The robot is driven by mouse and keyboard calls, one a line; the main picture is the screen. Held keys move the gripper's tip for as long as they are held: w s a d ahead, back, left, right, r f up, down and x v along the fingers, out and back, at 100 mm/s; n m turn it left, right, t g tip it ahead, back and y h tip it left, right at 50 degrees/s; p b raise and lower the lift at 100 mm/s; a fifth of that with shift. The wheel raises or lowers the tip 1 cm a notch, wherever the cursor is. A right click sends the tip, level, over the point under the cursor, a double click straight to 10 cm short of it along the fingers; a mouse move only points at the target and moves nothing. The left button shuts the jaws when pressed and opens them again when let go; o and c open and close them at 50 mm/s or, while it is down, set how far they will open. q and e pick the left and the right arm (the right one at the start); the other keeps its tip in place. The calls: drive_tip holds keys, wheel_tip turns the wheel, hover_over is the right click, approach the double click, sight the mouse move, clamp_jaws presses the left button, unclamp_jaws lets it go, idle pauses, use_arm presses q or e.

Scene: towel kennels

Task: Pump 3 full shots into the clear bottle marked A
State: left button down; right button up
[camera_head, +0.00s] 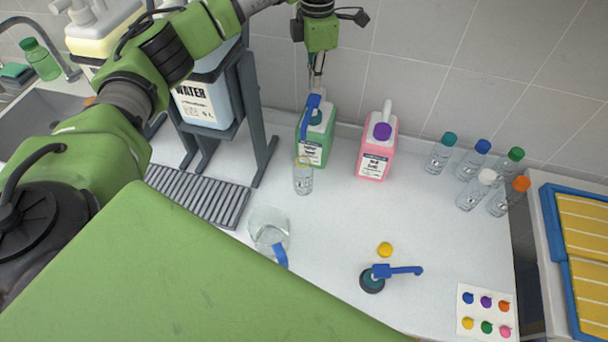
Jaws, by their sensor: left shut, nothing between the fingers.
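A clear bottle (303,180) with an open, yellowish rim stands on the counter in front of the green jug (318,150). A pump with a blue spout (309,118) is fitted on the green jug, and the spout reaches down toward the clear bottle's mouth. The bottle's marking is too small to read. My left gripper (317,84) comes down from above, shut and empty, with its fingertips just above the pump head. Whether they touch it I cannot tell. My right gripper is not in view.
A pink jug (376,150) with a purple cap stands to the right. Several capped clear bottles (475,160) are further right. A clear pitcher (268,228) stands left of centre.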

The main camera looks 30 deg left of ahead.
sight(314, 97)
use_arm(q)
drive_tip(key=shift+f, duration=0.2)
idle(0.4)
drive_tip(key=shift+s+f+b, duration=0.1)
drive_tip(key=shift+f+b, duration=1.45)
drive_tip(key=shift+f, duration=0.95)
drive_tip(key=shift+r, duration=0.2)
drive_tip(key=shift+r+p, duration=1.8)
drive_tip(key=shift+r, duration=0.75)
drive_tip(key=shift+f, duration=0.15)
